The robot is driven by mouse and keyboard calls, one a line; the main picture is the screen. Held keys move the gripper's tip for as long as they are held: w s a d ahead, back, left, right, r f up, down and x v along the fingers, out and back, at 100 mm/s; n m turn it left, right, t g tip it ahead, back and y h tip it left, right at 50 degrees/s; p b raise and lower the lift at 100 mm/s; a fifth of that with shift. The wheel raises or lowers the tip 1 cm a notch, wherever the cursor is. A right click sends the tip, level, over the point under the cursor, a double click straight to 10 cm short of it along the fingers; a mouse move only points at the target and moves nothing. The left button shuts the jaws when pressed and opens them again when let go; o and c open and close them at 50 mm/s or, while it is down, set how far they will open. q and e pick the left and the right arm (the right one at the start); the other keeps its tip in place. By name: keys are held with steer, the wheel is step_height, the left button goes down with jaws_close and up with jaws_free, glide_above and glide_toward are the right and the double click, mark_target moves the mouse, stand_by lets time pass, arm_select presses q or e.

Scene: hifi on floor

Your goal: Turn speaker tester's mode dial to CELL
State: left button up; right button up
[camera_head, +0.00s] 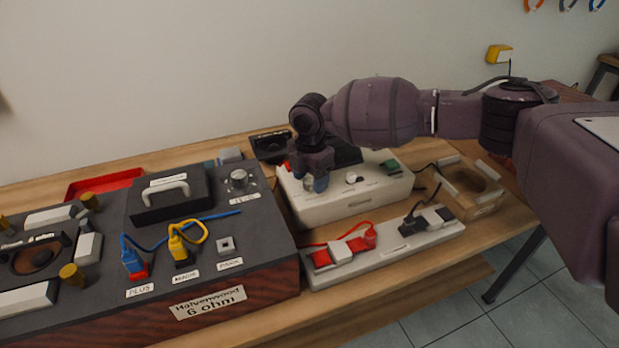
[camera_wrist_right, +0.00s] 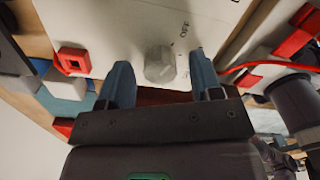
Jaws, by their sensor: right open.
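The speaker tester (camera_head: 345,200) is a white box on the bench right of the dark speaker unit. Its mode dial, a grey knob (camera_wrist_right: 160,64), shows in the right wrist view on the white panel, with small lettering beside it that I cannot read in full. My right gripper (camera_head: 313,182) is over the left part of the tester. In the right wrist view its two blue fingers (camera_wrist_right: 162,85) are open, one on each side of the knob, with gaps visible. I cannot tell how far the fingertips are above the panel. My left gripper is not in view.
The dark Halvenwood unit (camera_head: 270,265) with blue and yellow plugs stands on the left. A white strip (camera_head: 385,255) with red and black plugs lies in front of the tester. A wooden frame (camera_head: 493,190) sits at right. A red square part (camera_wrist_right: 72,60) is left of the knob.

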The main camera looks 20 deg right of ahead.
steer(key=shift+c, duration=0.3)
steer(key=c, duration=0.9)
steer(key=shift+o, duration=0.2)
